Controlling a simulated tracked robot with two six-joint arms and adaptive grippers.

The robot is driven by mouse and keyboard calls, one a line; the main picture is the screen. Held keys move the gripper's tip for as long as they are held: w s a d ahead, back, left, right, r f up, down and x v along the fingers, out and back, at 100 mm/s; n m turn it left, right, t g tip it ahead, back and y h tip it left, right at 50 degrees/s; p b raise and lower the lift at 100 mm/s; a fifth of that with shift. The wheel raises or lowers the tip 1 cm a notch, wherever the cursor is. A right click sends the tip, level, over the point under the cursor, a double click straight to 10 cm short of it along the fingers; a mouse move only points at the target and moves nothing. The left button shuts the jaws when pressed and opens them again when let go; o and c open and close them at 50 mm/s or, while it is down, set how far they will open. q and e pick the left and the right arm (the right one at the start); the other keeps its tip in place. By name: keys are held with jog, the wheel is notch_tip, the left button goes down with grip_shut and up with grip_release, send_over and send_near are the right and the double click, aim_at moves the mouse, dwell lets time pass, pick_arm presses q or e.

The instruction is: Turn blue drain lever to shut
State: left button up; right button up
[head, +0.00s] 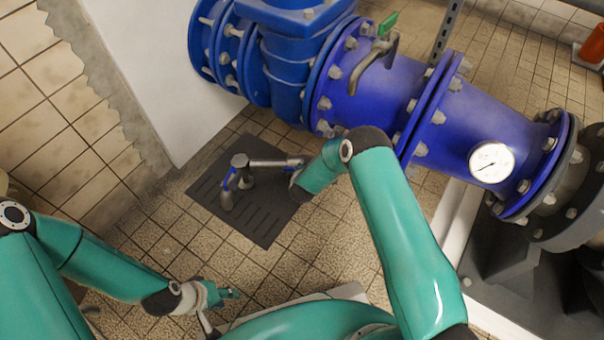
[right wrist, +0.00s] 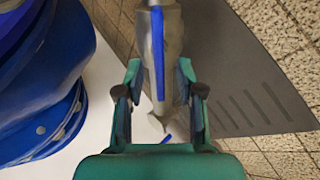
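The blue drain lever (head: 229,180) is a narrow blue strip by the downturned grey spout of the drain pipe (head: 265,163), above a dark floor grate. In the right wrist view the lever (right wrist: 158,50) lies lengthwise along the grey fitting. My right gripper (right wrist: 161,95) is open; its fingers stand on either side of the fitting's near end, with gaps showing. In the head view its arm hides most of it, at the pipe's right end. My left gripper (head: 222,306) is low at the front, fingers spread and empty, well away from the lever.
A large blue flanged pipe (head: 390,90) with a gauge (head: 491,162) runs across the upper right. A tap with a green handle (head: 388,25) sits on it. A white wall block (head: 165,70) stands behind the dark grate (head: 262,226). Tiled floor lies open in front.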

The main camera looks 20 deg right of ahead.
jog(key=shift+b+x, duration=0.4)
jog(key=shift+x, duration=0.95)
jog(key=shift+c, duration=0.3)
grip_shut()
